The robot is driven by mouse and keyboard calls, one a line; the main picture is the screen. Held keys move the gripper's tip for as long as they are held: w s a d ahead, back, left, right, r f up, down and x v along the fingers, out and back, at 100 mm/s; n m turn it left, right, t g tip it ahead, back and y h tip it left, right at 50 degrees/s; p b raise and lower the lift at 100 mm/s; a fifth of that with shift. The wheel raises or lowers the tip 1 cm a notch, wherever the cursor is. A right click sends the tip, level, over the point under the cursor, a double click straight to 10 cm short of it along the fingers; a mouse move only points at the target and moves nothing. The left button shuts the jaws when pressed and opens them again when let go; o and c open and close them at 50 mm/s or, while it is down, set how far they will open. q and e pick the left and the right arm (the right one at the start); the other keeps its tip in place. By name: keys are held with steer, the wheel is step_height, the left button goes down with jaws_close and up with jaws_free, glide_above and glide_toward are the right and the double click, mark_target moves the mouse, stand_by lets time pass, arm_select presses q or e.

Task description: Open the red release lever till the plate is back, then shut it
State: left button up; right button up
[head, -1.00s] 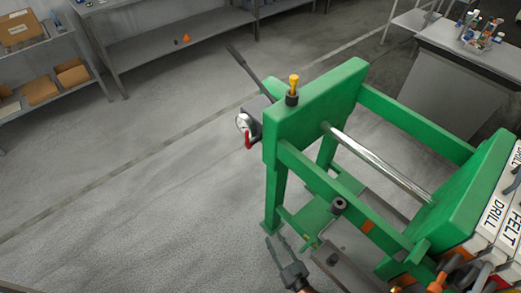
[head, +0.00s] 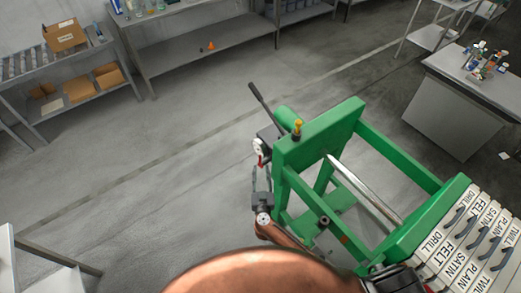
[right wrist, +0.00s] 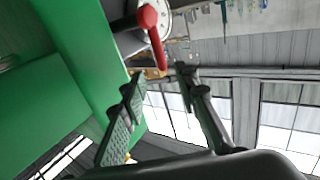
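The red release lever (head: 261,160) hangs under the round gauge (head: 258,147) at the near left side of the green press frame. The lever also shows in the right wrist view (right wrist: 151,32), hanging down from its round red hub. My right gripper (head: 261,172) is just below the lever, fingers pointing up at it. In the right wrist view my right gripper (right wrist: 159,77) is open, with the lever's lower end near the gap between its fingertips; I cannot tell if they touch. The green plate (head: 428,228) stands at the far end of the bare steel rod (head: 365,190), against the cloth-labelled plates. My left gripper is not in view.
A black pump handle (head: 263,103) and a yellow-topped knob (head: 298,128) stick up from the green end frame (head: 330,135). Labelled plates (head: 465,235) fill the right end. Shelves line the back, and a grey bench (head: 460,95) stands at the right. Floor left of the press is clear.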

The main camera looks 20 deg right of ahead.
mark_target(260, 158)
steer(key=shift+b+x, duration=0.65)
steer(key=shift+x, duration=3.35)
steer(key=shift+a+r, duration=0.1)
steer(key=shift+a, duration=0.1)
steer(key=shift+c, duration=0.3)
jaws_close()
